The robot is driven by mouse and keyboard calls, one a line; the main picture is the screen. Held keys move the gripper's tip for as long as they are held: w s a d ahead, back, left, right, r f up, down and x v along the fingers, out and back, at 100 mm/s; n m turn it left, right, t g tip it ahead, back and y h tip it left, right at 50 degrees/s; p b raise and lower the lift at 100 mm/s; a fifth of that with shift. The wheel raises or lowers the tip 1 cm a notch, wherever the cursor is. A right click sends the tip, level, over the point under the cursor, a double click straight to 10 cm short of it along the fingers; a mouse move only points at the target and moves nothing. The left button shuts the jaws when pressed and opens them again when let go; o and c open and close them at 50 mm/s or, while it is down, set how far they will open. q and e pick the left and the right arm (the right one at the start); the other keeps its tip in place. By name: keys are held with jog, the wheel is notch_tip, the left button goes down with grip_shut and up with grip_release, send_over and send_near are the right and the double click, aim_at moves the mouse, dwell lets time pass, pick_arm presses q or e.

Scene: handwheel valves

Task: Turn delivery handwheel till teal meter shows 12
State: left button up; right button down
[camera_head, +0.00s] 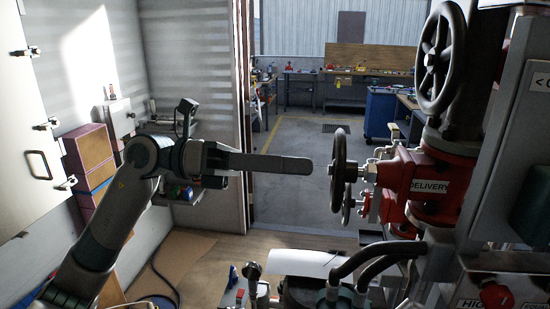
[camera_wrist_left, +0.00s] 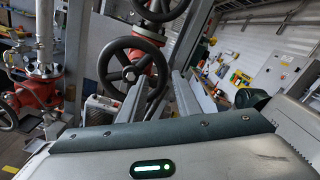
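The red valve body with the DELIVERY label (camera_head: 430,186) stands at the right of the head view. Its dark handwheel (camera_head: 338,168) faces left, seen nearly edge-on. My left gripper (camera_head: 306,165) points at this wheel from the left, its tips a small gap short of the rim. In the left wrist view the two fingers (camera_wrist_left: 159,82) are apart with nothing between them. A dark spoked handwheel (camera_wrist_left: 110,66), apparently the delivery one, shows beyond them, partly covered by a finger. No teal meter reading can be made out. My right gripper is not in view.
A larger dark handwheel (camera_head: 440,60) stands above the delivery valve, and a smaller one (camera_head: 347,206) sits below its wheel. Dark hoses (camera_head: 375,255) curve below. A grey cabinet (camera_head: 510,130) stands at the right. The floor behind the wheel is clear.

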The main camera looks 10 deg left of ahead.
aim_at(340, 171)
pick_arm(q)
jog(key=d+m+b, duration=0.1)
jog(key=d+f+m+b, duration=0.1)
jog(key=d, duration=0.1)
jog(key=s+d+b, duration=0.1)
jog(key=shift+d+f+m, duration=0.15)
jog(key=shift+f+m, duration=0.1)
jog(key=shift+m, duration=0.15)
dwell(0.4)
dwell(0.5)
jog(key=shift+w+d+r, duration=0.15)
jog(key=shift+r, duration=0.2)
jog(key=d, duration=0.3)
jog(key=shift+w+d+r+p, duration=0.15)
jog(key=shift+w+d+p, duration=0.1)
jog(key=shift+p, duration=0.1)
jog(key=shift+a+r, duration=0.1)
jog(key=shift+a, duration=0.15)
